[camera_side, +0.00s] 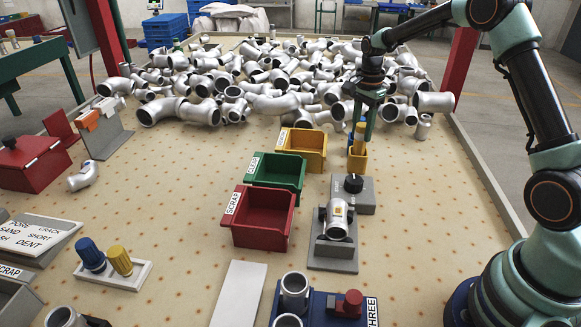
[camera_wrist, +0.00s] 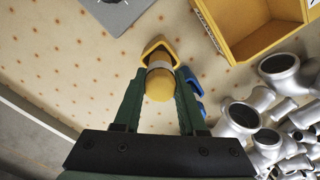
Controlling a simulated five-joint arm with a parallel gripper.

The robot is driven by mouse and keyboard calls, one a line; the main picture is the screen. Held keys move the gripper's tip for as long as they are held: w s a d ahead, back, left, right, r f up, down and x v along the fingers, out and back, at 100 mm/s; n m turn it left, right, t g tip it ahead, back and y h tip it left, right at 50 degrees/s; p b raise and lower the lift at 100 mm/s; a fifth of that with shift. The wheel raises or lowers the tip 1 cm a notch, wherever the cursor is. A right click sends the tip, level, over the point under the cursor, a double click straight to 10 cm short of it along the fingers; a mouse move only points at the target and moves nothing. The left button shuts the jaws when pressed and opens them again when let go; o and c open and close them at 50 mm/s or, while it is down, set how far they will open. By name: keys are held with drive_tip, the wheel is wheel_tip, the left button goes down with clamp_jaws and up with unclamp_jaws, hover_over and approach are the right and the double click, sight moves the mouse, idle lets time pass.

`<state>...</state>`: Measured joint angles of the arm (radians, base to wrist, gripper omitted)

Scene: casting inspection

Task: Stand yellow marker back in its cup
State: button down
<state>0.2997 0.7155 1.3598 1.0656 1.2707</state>
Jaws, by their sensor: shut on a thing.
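The yellow marker (camera_side: 359,136) is upright between the fingers of my gripper (camera_side: 367,121), which is shut on it. In the wrist view the marker (camera_wrist: 160,85) shows its rounded yellow end and a pale band between the two green fingers of my gripper (camera_wrist: 160,100). The yellow cup (camera_side: 357,161) stands on the table directly below the marker. In the wrist view the cup's rim (camera_wrist: 158,43) surrounds the marker's far end. The marker's lower tip is hidden, so I cannot tell how deep it sits.
A blue cup (camera_wrist: 194,88) is beside the yellow one, partly behind a finger. A yellow bin (camera_side: 303,146) stands to the left, with green (camera_side: 279,171) and red (camera_side: 263,217) bins nearer. A grey box with a black knob (camera_side: 353,195) is in front. Metal castings (camera_side: 270,82) pile behind.

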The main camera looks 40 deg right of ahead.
drive_tip(key=shift+f, duration=0.9)
drive_tip(key=shift+f, duration=0.15)
drive_tip(key=shift+c, duration=2.4)
unclamp_jaws()
